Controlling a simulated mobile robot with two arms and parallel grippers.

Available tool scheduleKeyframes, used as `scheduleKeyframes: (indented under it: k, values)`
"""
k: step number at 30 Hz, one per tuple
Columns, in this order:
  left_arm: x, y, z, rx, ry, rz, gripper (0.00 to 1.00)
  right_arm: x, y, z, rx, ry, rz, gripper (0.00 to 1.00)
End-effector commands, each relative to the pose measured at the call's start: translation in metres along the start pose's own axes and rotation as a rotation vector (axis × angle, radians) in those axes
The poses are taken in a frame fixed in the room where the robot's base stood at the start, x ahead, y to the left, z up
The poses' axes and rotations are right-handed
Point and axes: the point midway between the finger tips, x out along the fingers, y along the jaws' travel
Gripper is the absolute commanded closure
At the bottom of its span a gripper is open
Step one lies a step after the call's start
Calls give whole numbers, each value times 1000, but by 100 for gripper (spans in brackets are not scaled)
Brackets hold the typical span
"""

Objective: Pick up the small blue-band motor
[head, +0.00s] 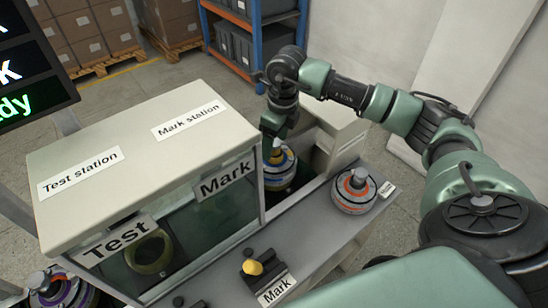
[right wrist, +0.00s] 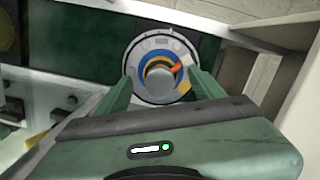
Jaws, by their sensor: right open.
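The blue-band motor (head: 283,166) stands in the recess to the right of the Mark window. It is a round grey hub with blue and yellow bands and a shaft on top. In the right wrist view the motor (right wrist: 148,58) shows from above, between the two green fingers. My right gripper (head: 273,135) is open, pointing down over it, with one finger at each side. I cannot tell whether the fingers touch it. The gripper hides part of the motor in the head view. My left gripper is not in view.
An orange-band motor (head: 353,190) sits on the grey ledge to the right. A purple-band motor (head: 62,290) is at the lower left. The station housing (head: 130,130) walls the recess on the left, a pale cabinet (head: 345,135) on the right. A yellow Mark button (head: 253,267) is in front.

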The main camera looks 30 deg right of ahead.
Motion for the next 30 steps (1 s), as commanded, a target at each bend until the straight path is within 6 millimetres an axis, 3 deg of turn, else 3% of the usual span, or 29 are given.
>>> scheduleKeyframes:
  k: [4,11,14,19,30]
  values:
    - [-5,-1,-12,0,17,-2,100,14,0,0,-1,1,1,32]
    - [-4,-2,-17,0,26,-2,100,17,0,0,-1,-1,0,32]
    - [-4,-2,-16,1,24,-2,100,17,0,0,-1,-1,0,54]
    - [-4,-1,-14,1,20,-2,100,16,0,0,-1,-1,0,100]
    - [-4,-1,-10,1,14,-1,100,12,-1,2,-1,-9,-2,100]
